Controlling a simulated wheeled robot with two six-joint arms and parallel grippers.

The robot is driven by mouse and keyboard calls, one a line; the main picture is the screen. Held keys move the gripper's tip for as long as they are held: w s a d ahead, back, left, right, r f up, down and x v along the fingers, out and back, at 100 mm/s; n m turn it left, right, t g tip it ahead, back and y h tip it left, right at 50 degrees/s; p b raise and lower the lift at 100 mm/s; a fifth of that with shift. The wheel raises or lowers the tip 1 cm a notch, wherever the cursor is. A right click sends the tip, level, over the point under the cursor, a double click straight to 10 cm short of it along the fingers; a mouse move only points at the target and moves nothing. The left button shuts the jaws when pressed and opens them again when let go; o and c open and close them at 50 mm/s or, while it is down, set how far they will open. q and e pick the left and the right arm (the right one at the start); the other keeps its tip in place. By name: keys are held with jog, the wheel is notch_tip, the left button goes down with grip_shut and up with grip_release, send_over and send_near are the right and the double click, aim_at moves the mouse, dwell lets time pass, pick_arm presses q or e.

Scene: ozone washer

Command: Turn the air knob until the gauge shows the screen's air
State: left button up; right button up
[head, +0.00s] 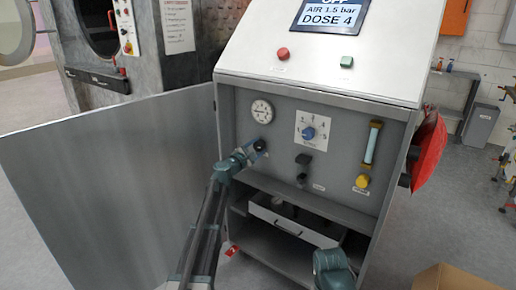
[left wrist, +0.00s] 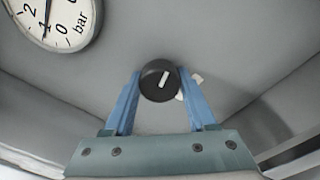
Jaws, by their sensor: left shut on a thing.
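The air knob (left wrist: 160,81) is round and black with a white pointer mark, tilted a little right of upright in the left wrist view. In the head view the knob (head: 260,145) sits below the gauge. My left gripper (left wrist: 160,92) has its blue fingers on either side of the knob, shut on it; it also shows in the head view (head: 250,150). The gauge (head: 262,111) is a white dial; in the left wrist view (left wrist: 62,14) it is cut off, its needle pointing downward near the 1. The screen (head: 331,15) reads AIR 1.5 bar, DOSE 4.
A dial (head: 308,132), a black valve, and a flow tube (head: 373,143) with a yellow knob (head: 362,181) share the panel. The open cabinet door (head: 110,180) stands left of my left arm. A drawer (head: 290,222) lies below. A red object (head: 428,150) hangs at right.

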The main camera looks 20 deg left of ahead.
pick_arm(q)
jog(key=m, duration=0.4)
jog(key=shift+m+b, duration=0.3)
jog(key=shift+m, duration=2)
jog(key=o, duration=1.4)
jog(key=v, duration=1.3)
jog(key=shift+s+a+f, duration=0.25)
jog(key=shift+s, duration=0.1)
